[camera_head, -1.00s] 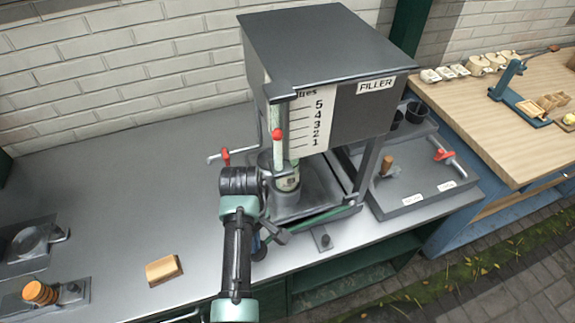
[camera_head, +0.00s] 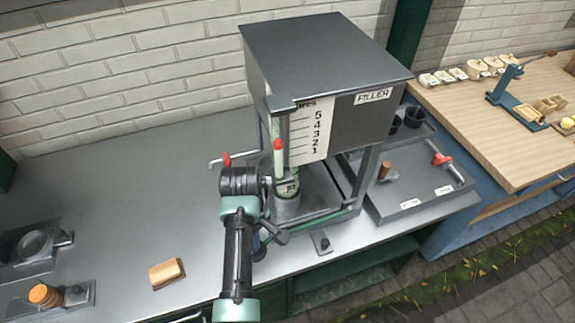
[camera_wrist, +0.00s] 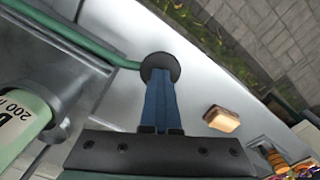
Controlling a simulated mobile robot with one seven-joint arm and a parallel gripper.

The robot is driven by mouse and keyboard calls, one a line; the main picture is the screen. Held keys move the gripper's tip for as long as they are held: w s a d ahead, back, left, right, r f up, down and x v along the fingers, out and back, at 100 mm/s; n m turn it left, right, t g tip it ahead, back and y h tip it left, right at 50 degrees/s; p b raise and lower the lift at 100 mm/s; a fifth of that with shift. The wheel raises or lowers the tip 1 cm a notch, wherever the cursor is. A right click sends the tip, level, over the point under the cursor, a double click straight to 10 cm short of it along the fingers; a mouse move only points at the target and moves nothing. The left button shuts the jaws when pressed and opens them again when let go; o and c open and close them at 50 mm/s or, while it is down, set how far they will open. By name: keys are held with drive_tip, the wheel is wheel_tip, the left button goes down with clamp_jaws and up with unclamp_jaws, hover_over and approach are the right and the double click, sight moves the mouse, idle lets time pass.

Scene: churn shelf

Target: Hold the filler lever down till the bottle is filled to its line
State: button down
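The filler (camera_head: 325,70) is a dark box on a frame, with a pale scale marked 1 to 5 and a red-tipped upright tube (camera_head: 278,146). A pale green labelled bottle (camera_head: 290,188) stands under it, and shows in the wrist view (camera_wrist: 28,118). Its fill level and line cannot be made out. The lever is a green rod (camera_wrist: 112,58) ending in a dark round knob (camera_wrist: 160,67). My gripper (camera_wrist: 160,80) has its blue fingers together, with tips at the knob, seemingly pressing on it. In the head view my wrist hides much of this (camera_head: 258,242).
A wooden block (camera_head: 168,273) lies on the grey bench left of my arm. A tray (camera_head: 410,203) with a wooden-handled and a red-handled part stands right of the filler. A red-tipped tap (camera_head: 226,159) is behind my wrist. The bench's left middle is clear.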

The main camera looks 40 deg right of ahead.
drive_tip(key=shift+d+r, duration=0.1)
drive_tip(key=shift+r+p, duration=0.95)
drive_tip(key=shift+p, duration=0.1)
drive_tip(key=shift+r+p, duration=1.05)
drive_tip(key=shift+p, duration=0.1)
drive_tip(key=shift+r, duration=0.1)
drive_tip(key=shift+r+p, duration=0.95)
drive_tip(key=shift+p, duration=0.1)
